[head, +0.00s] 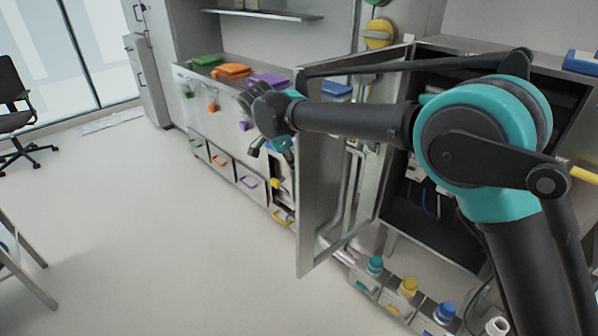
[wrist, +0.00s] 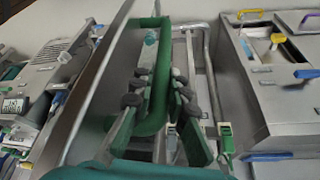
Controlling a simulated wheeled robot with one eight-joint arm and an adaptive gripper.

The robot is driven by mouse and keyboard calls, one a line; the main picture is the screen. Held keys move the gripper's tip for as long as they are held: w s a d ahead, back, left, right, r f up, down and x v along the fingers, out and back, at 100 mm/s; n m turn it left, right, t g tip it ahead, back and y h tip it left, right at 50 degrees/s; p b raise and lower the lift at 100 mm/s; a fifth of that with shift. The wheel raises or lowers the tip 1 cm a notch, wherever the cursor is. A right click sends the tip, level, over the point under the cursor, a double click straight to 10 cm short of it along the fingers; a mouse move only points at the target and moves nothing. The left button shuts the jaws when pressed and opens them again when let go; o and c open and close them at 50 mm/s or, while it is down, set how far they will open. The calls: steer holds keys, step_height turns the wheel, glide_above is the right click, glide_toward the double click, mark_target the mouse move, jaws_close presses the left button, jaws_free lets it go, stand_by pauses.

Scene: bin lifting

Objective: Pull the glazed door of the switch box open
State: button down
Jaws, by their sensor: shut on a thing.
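The switch box (head: 452,42) stands at the right in the head view, with its dark inside showing partly behind my arm. Its glazed door (head: 308,225) stands swung out from the box, its metal frame around a clear pane with pipes visible through it. My gripper (head: 270,147) is at the door's free edge, on the left side. In the wrist view, my gripper (wrist: 158,90) is shut on the green loop handle (wrist: 156,28), its dark pads on both sides. The door's metal frame (wrist: 98,85) runs slantwise beside the handle there. The exact contact is hidden in the head view.
A grey cabinet (head: 222,168) with coloured handles stands behind the door. Bins with teal, yellow and blue knobs (head: 407,288) line the floor below the box. A black chair (head: 14,105) is far left. The floor (head: 170,250) left of the door is clear.

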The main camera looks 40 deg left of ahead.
stand_by(0.3)
steer(key=c, duration=1.5)
jaws_free()
steer(key=v, duration=1.2)
steer(key=shift+a, duration=0.1)
